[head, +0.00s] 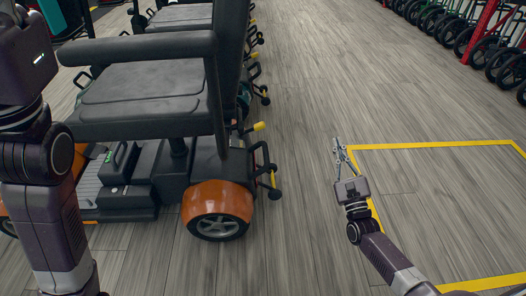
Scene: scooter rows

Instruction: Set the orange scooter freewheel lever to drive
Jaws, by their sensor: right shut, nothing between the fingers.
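The orange scooter (217,199) stands at the left, with a black seat and an orange rear fender. A lever with a yellow grip (259,127) sticks out at its rear, behind the seat, pointing right and slightly up. It looks like the freewheel lever; I cannot read any drive marking. My right gripper (338,144) is shut and empty, above the floor to the right of the scooter, well apart from the lever. My left arm shows at the left edge, but its gripper is out of view.
A black rear bar (267,176) with a yellow part juts from the scooter's back. More scooters stand in a row behind. A yellow floor outline (440,144) lies at the right. Wheelchairs (485,45) line the far right. The grey floor between is clear.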

